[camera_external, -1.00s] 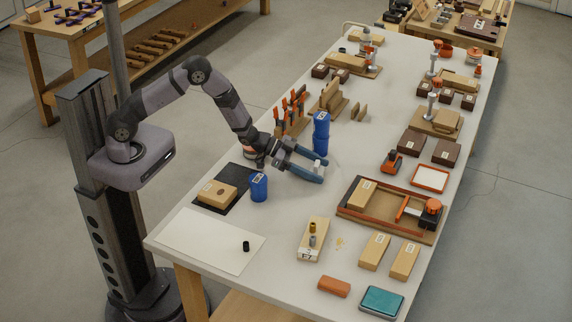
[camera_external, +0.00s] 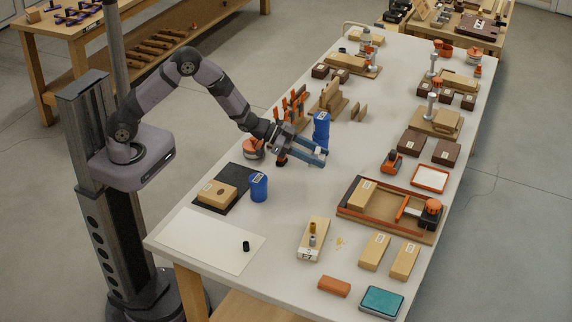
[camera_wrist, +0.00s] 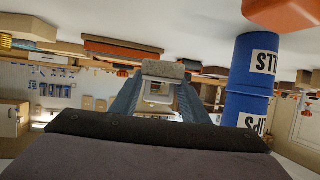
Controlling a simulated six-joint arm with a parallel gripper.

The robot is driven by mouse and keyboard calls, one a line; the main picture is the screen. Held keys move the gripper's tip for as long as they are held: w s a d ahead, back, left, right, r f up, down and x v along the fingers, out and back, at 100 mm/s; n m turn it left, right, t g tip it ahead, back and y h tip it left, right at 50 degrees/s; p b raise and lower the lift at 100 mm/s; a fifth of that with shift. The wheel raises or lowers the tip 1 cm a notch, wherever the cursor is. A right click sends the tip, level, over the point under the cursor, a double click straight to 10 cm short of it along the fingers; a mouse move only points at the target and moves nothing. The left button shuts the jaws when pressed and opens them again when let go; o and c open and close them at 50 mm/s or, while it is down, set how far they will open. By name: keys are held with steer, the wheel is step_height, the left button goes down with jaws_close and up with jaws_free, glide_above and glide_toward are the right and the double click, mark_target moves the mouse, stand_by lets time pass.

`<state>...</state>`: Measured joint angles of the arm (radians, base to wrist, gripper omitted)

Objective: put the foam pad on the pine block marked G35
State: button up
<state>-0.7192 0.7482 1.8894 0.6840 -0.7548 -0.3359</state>
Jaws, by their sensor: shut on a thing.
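My gripper (camera_external: 318,155) is raised over the middle of the bench, close beside the blue cans. In the wrist view my gripper (camera_wrist: 162,90) is shut on a small grey, rough-textured block, which looks like the foam pad (camera_wrist: 163,69). It sits across the fingertips. Several pine blocks with white labels stand on the bench: a pair at the front right (camera_external: 375,251) (camera_external: 404,261), one in the red-edged tray (camera_external: 362,193), and one on the black mat (camera_external: 217,194). Their labels are too small to read, so I cannot tell which is G35.
Stacked blue cans (camera_external: 321,128) stand right by my gripper; they also show in the wrist view (camera_wrist: 252,85). Another blue can (camera_external: 259,187) stands beside the black mat. A block with small pegs (camera_external: 313,239) and a teal box (camera_external: 381,302) are nearer the front.

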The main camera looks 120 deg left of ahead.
mark_target(317, 150)
steer(key=shift+r, duration=2.35)
